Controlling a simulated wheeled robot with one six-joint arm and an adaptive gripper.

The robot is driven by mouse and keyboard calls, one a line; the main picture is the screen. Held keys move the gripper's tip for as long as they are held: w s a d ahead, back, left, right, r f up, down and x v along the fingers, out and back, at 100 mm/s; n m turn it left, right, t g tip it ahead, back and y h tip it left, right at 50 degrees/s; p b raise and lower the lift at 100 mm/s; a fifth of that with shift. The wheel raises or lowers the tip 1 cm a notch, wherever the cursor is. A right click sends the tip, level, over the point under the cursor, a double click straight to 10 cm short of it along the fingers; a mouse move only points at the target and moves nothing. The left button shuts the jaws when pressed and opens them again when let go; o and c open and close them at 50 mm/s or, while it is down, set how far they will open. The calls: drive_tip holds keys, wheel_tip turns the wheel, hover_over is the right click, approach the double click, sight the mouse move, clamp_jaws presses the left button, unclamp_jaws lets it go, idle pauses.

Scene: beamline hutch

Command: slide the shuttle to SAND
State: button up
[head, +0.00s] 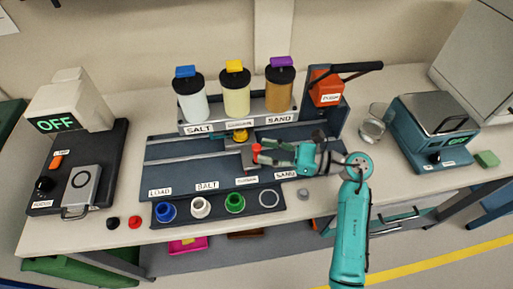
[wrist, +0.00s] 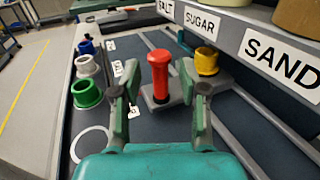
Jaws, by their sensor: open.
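The shuttle (head: 247,160) is a grey block on the dark rail bed, with an upright red handle (wrist: 160,75) and a yellow cup (wrist: 206,62) on it. In the head view the yellow cup (head: 240,135) is below the middle dispenser, labelled SUGAR. The SAND dispenser (head: 280,90), with brown contents and a purple cap, stands right of it. My gripper (wrist: 160,100) is open and empty; the red handle shows between its fingers, just beyond the tips. In the head view my gripper (head: 265,153) comes in from the right, close to the handle; contact cannot be told.
In front of the rail a dark rack (head: 218,208) holds blue, white and green cups and an empty ring (head: 269,199). An orange box (head: 326,88) with a black lever stands at the right end. A glass jar (head: 372,128) and scale (head: 434,125) are further right.

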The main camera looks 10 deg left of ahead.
sight(260, 150)
drive_tip(key=shift+w+a, duration=0.2)
drive_tip(key=shift+a, duration=1.45)
clamp_jaws()
